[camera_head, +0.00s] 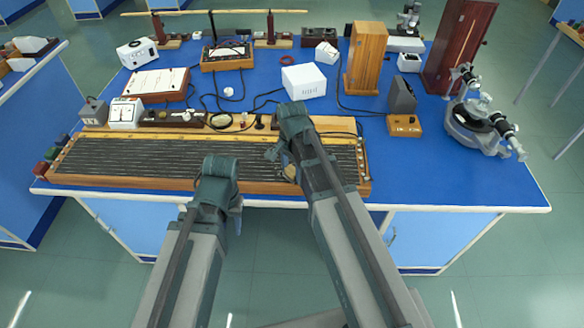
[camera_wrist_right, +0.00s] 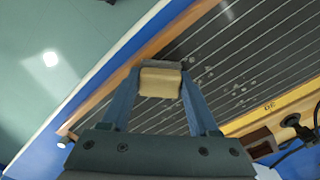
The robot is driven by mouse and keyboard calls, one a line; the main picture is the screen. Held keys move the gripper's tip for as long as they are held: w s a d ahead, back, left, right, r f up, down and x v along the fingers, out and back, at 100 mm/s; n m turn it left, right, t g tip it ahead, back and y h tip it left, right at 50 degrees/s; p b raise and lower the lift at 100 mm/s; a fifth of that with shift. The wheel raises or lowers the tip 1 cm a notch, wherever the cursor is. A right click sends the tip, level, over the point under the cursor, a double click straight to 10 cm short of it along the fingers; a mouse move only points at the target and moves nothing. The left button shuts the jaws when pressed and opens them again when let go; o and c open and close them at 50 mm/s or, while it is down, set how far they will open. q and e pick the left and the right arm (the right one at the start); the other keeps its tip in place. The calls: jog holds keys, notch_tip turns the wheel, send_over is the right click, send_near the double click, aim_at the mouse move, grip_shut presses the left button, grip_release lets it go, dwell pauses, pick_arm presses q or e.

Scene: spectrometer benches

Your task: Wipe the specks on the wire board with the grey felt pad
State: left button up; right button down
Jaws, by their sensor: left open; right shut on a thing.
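The wire board (camera_head: 130,158) is a long dark panel with light lines and a wooden frame, along the bench's front edge. In the right wrist view the board (camera_wrist_right: 262,45) shows pale grey specks (camera_wrist_right: 239,91) scattered beside and beyond the pad. My right gripper (camera_head: 285,165) is shut on the felt pad (camera_wrist_right: 160,82), a cream block with a grey layer at its far side. The pad is over the board near its front rail; whether it touches is unclear. My left gripper (camera_head: 237,222) is open and empty in front of the bench, left of the right arm.
Behind the board stand a white-faced meter (camera_head: 126,113) and a wooden strip with small fittings. A white box (camera_head: 304,81), a tall wooden case (camera_head: 366,58) and a grey spectrometer (camera_head: 482,125) stand farther back and right. The blue bench top (camera_head: 440,180) is clear at front right.

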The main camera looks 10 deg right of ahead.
jog(key=shift+a, duration=0.1)
jog(key=shift+w+a+f, duration=0.1)
jog(key=shift+w+a, duration=0.1)
jog(key=shift+a, duration=0.5)
jog(key=shift+w, duration=0.4)
jog(key=shift+w+d, duration=0.3)
jog(key=shift+w, duration=0.55)
jog(key=shift+w+d, duration=0.25)
jog(key=shift+w, duration=0.6)
jog(key=shift+w+d, duration=0.3)
jog(key=shift+w, duration=0.65)
jog(key=shift+w+d, duration=0.3)
jog(key=shift+w, duration=0.6)
jog(key=shift+w+d, duration=0.3)
jog(key=shift+w, duration=0.65)
jog(key=shift+w+d, duration=0.25)
jog(key=shift+w, duration=0.7)
